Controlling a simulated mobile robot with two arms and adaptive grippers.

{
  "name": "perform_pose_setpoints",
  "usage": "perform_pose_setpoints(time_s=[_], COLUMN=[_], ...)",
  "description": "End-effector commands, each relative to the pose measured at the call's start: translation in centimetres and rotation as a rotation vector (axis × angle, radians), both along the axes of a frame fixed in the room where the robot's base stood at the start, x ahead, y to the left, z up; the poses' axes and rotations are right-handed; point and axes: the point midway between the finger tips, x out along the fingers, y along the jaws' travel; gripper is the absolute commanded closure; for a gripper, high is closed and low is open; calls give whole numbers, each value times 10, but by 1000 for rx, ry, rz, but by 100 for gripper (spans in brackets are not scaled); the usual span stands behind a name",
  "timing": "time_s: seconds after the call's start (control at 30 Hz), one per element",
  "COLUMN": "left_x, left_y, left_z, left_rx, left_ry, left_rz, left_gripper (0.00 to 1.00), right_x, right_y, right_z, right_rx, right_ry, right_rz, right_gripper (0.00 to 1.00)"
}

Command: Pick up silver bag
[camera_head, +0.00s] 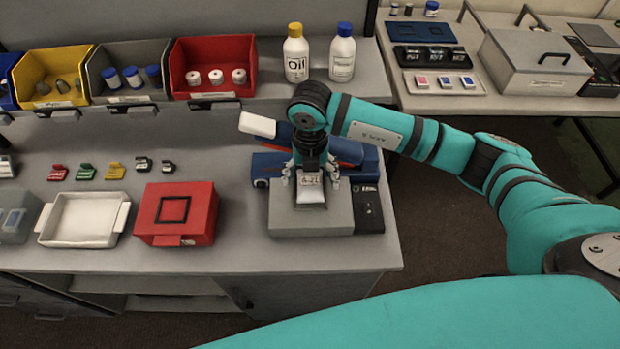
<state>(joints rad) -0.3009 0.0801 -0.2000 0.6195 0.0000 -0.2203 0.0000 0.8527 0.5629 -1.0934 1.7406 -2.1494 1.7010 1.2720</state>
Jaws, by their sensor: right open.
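A small silver bag (311,192) lies on top of a grey box-shaped device (285,222) at the right part of the workbench. My right gripper (311,180) points straight down over the device, its fingers spread on both sides above the bag. The gripper is open. It partly covers the bag's far end, and I cannot tell whether the fingers touch it. My left gripper is not in view.
A blue and red machine (345,150) stands just behind the device. A red box (178,213) and a white tray (85,218) stand to the left. Yellow-capped (296,57) and blue-capped (342,57) bottles stand on the shelf behind. A grey lidded box (535,62) is on the right table.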

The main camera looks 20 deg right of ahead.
Motion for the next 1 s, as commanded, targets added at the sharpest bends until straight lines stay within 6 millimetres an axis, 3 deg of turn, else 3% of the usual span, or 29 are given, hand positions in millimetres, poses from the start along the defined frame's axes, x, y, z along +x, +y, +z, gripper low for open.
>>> perform_pose_setpoints(time_s=[0.17, 0.4, 0.87, 1.0], left_x=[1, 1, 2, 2], left_y=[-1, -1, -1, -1], left_z=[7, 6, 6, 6], left_rx=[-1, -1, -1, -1], left_ry=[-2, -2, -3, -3], left_rz=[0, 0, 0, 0], left_gripper=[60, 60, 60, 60], right_x=[1, 1, 1, 1], right_y=[1, 1, 1, 1], right_z=[-16, -18, -18, -18], right_rx=[2, 2, 2, 2], right_ry=[-1, -2, -2, -2], right_rz=[-1, 0, 0, 0], right_gripper=[13, 15, 75, 75])
